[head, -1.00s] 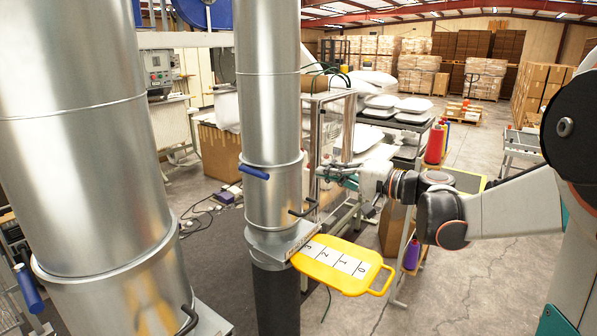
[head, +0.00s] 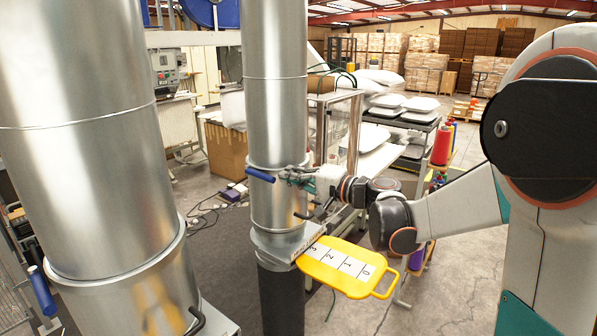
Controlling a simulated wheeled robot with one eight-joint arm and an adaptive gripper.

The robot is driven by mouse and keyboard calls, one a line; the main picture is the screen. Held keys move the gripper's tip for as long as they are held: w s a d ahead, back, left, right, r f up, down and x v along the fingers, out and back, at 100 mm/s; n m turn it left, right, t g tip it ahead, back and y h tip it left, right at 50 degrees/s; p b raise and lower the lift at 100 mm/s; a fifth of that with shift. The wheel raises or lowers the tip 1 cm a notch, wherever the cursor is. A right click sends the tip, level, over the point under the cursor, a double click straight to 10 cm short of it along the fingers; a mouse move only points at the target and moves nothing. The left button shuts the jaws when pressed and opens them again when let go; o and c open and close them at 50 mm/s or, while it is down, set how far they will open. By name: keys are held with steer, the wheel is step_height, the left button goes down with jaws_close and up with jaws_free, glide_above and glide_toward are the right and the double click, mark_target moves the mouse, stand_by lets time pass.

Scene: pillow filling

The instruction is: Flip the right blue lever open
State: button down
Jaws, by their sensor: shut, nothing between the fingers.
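The right blue lever (head: 260,175) sticks out to the left from the collar of the right metal pipe (head: 277,205). My gripper (head: 284,174) is shut and empty. It is in front of the right pipe, its tip close to the lever's right end. I cannot tell whether it touches the lever. Another blue lever (head: 41,291) is on the left pipe (head: 95,140) at the lower left.
A yellow plate (head: 347,267) marked with numbers juts out below the right pipe's collar. A black handle (head: 311,215) is on that collar's right side. A rack with white pillows (head: 400,103) stands behind my arm.

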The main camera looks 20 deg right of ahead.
steer(key=shift+s, duration=0.1)
stand_by(0.3)
steer(key=shift+s+a+m+t+h, duration=0.4)
steer(key=shift+m+t+h, duration=0.1)
steer(key=shift+h, duration=0.1)
